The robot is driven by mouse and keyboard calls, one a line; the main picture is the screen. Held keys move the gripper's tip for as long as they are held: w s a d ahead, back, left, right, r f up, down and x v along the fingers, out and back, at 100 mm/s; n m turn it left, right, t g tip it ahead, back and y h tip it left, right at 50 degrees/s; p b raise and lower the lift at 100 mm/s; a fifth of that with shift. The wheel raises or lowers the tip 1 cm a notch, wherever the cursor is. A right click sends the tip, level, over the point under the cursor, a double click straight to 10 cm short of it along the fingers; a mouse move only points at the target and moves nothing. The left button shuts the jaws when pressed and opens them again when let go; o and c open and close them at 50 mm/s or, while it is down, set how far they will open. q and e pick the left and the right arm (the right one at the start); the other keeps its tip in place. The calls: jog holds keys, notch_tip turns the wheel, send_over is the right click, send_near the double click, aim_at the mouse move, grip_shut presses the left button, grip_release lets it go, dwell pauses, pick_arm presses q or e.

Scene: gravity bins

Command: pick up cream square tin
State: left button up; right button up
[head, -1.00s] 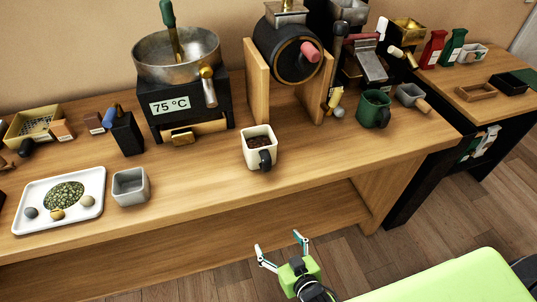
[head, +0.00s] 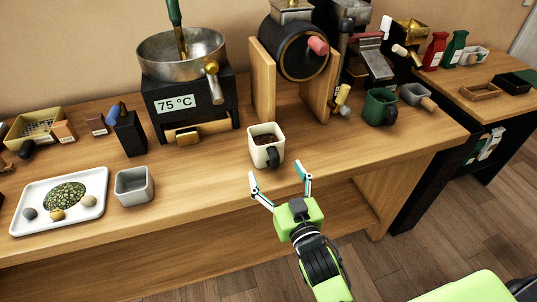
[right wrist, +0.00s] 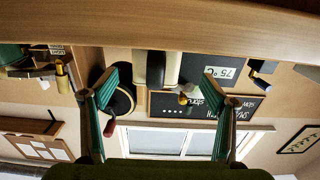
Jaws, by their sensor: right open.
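The cream square tin (head: 258,155), open-topped with dark brown contents and a black handle on its front right, stands upright on the wooden bench. My right gripper (head: 279,172) is open and empty, just in front of the tin at the bench's front edge, its fingers pointing towards it. It is apart from the tin. In the right wrist view, which is upside down, the tin (right wrist: 143,68) shows between the two spread fingers (right wrist: 160,80). My left gripper is not in view.
The bench (head: 205,165) is clear around the tin. A grey square tin (head: 134,187) and white tray (head: 88,215) stand left. A drum roaster (head: 292,55) with wooden supports is behind. A green mug (head: 379,108) stands right, a pan heater (head: 180,60) behind left.

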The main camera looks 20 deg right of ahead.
aim_at(276, 158)
jog(key=w+b, duration=0.1)
jog(key=w, duration=0.1)
jog(key=w+b, duration=0.1)
jog(key=w, duration=0.2)
jog(key=shift+w+d, duration=0.2)
jog(key=shift+w, duration=0.15)
jog(key=shift+c, duration=0.7)
jog(key=c, duration=1.5)
jog(key=shift+r, duration=0.1)
jog(key=shift+r, duration=0.25)
notch_tip(276, 158, up, 2)
jog(key=shift+r, duration=0.15)
jog(key=s+d+r+p, duration=0.1)
jog(key=s+d+r, duration=0.7)
jog(key=s+r, duration=0.2)
jog(key=shift+s+d, duration=0.3)
jog(key=shift+s, duration=0.3)
